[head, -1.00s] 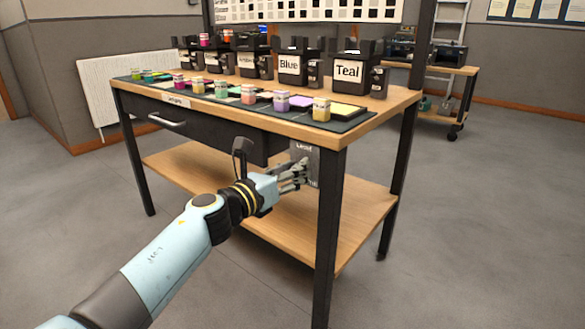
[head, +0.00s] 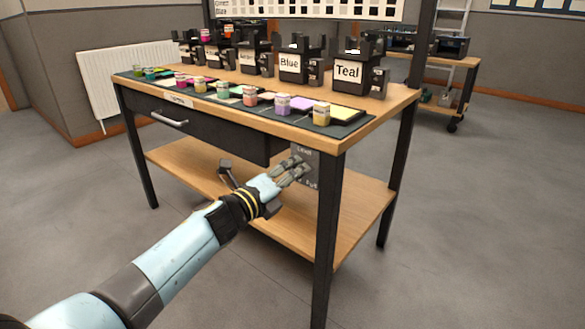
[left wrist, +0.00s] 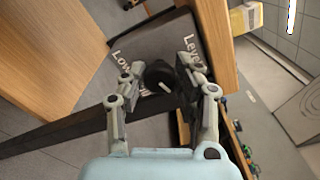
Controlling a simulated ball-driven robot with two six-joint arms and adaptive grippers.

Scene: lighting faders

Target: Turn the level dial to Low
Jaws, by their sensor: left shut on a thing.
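The level dial (left wrist: 160,76) is a dark round knob with a short white mark. It sits on a grey panel (left wrist: 150,45) lettered "Level" and "Low"; another label there is partly hidden by a finger. In the head view the panel (head: 309,153) is fixed under the front right corner of the bench, and the fingers cover the dial. My left gripper (head: 300,167) is at the panel. In the left wrist view its fingers (left wrist: 160,66) are closed around the dial from both sides. I cannot tell exactly which label the white mark faces. My right gripper is not in view.
The panel is beside the right front bench leg (head: 327,240) and the drawer (head: 190,128). A lower wooden shelf (head: 340,225) lies below. Small coloured jars and labelled black holders stand on the bench top (head: 375,120). The floor in front is clear.

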